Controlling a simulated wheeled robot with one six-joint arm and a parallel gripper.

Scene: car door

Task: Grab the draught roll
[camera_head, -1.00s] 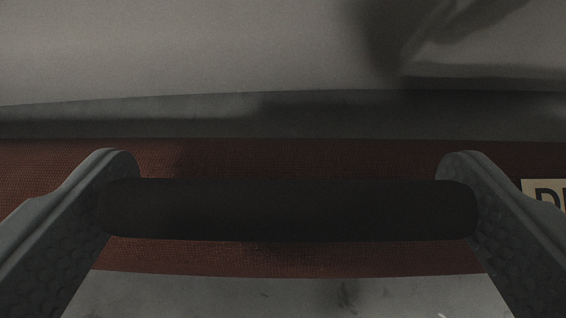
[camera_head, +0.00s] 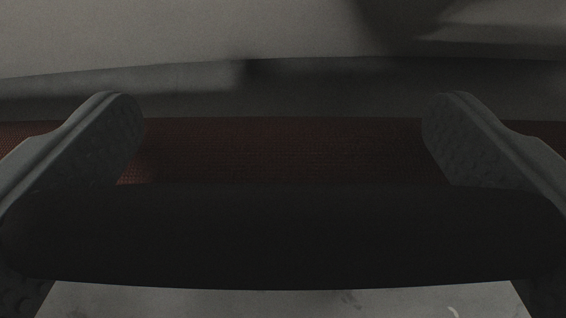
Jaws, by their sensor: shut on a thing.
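The draught roll (camera_head: 290,150) looks like a long, dark reddish, woven strip. It runs across the whole picture. A thick black bar with rounded ends, like its handle (camera_head: 285,238), lies in front of it, close to the camera. My gripper (camera_head: 283,120) has one finger at each end of this bar and is shut on it lengthwise. The fingertips reach past the bar over the red cloth. How the bar joins the roll is hidden.
A pale grey panel (camera_head: 200,40) rises behind the roll, with a darker grey strip along its lower edge. A dark shadow falls at the top right. A light grey, scuffed surface (camera_head: 280,300) shows below the bar.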

